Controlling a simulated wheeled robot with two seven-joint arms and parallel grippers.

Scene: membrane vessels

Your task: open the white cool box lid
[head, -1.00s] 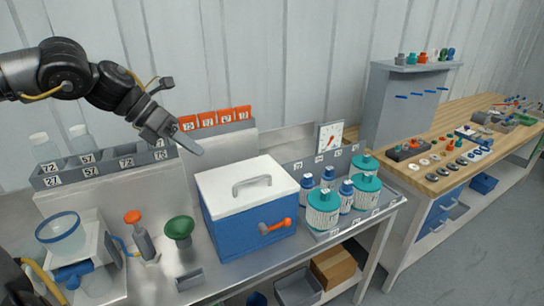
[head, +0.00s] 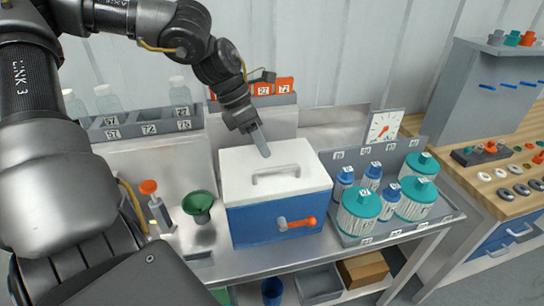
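The cool box has a blue body (head: 260,228) and a white lid (head: 240,175), and stands on the metal bench. The lid lies flat and closed, with a grey bar handle (head: 276,170) on top. A latch with an orange grip (head: 303,222) lies roughly level on the front face. My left gripper (head: 264,150) points down over the back part of the lid, behind the handle. Its fingers overlap edge-on, so their opening and any contact with the lid are unclear. My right gripper is not in view.
Teal-capped jars (head: 358,215) and blue-capped bottles stand in a grey tray at right. A green funnel (head: 199,203) and an orange-topped item (head: 150,188) stand at left. A dial gauge (head: 383,128) and bin racks (head: 150,127) line the back.

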